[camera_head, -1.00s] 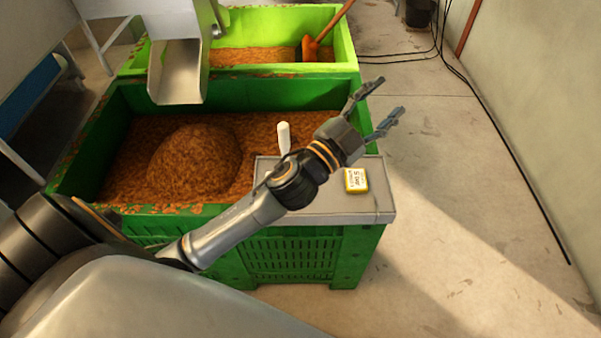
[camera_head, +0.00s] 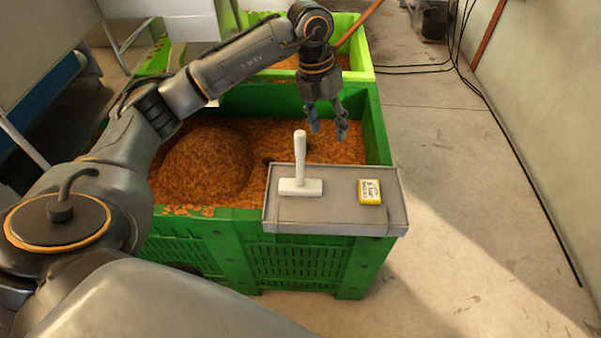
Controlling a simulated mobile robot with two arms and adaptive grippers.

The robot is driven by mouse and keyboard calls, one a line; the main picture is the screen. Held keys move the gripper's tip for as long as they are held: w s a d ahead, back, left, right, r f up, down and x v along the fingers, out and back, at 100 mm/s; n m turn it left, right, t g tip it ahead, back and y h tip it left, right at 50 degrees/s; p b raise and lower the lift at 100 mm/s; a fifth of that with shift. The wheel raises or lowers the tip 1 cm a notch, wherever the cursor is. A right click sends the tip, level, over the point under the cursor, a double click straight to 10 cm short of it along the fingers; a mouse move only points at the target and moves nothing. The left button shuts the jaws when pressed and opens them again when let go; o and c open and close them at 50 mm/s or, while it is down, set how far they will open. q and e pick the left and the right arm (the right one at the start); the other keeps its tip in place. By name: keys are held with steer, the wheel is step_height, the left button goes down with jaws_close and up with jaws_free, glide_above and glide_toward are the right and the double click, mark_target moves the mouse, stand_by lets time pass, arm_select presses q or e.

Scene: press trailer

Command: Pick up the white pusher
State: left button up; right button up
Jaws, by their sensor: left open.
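The white pusher (camera_head: 300,186) stands upright on a grey tray (camera_head: 335,215), its flat base down and its handle pointing up. The tray sits across the near right corner of the green crate. My left gripper (camera_head: 328,131) is open and empty, fingers pointing down. In the picture it is above and slightly right of the pusher's handle top, apart from it. My right gripper is not in view.
A small yellow and white box (camera_head: 370,191) lies on the tray right of the pusher. The green crate (camera_head: 377,125) holds a brown heap (camera_head: 207,165). A lighter green crate (camera_head: 355,75) stands behind. The floor at right is clear, with cables along the wall.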

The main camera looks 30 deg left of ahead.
arm_select(q)
steer(key=r+n+y, duration=0.1)
steer(key=r+y, duration=0.1)
glide_above(300, 152)
steer(key=w, duration=0.2)
steer(key=shift+s+f+g, duration=0.15)
steer(key=shift+s+g, duration=0.05)
steer(key=shift+g, duration=0.1)
steer(key=shift+s+a+f, duration=0.1)
steer(key=shift+a, duration=0.25)
step_height(300, 152, down, 8)
steer(key=shift+r+p, duration=0.1)
steer(key=shift+p, duration=0.9)
steer(key=shift+f+p, duration=0.4)
steer(key=shift+f, duration=0.1)
step_height(300, 152, down, 4)
steer(key=shift+s+r+p, duration=0.1)
steer(key=shift+r+p, duration=0.05)
steer(key=shift+p, duration=0.75)
steer(key=shift+a+f, duration=0.1)
steer(key=shift+f, duration=0.35)
steer(key=shift+c, duration=0.4)
jaws_close()
